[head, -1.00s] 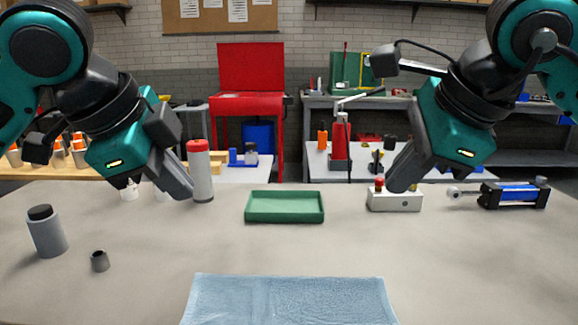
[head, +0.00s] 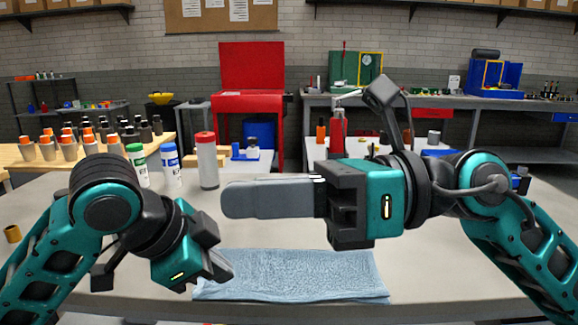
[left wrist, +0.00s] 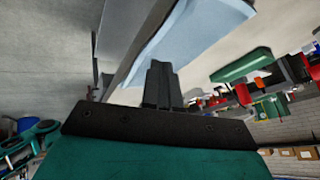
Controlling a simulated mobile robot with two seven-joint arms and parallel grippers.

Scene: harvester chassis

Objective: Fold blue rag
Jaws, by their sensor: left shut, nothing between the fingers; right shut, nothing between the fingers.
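The light blue rag (head: 300,276) lies spread on the near part of the grey table, close to its front edge. It also shows in the left wrist view (left wrist: 188,35), beyond the fingers. My left gripper (head: 228,274) is shut and empty at the rag's left end; I cannot tell whether it touches the cloth. Its shut fingers show in the left wrist view (left wrist: 160,72). My right gripper (head: 228,198) is shut and empty, pointing left above and behind the rag. Its hand hides the table middle in the head view.
A white red-capped bottle (head: 207,161), a blue-capped one (head: 171,165) and a green-capped one (head: 138,163) stand at the back left. The table (head: 455,282) is clear right of the rag.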

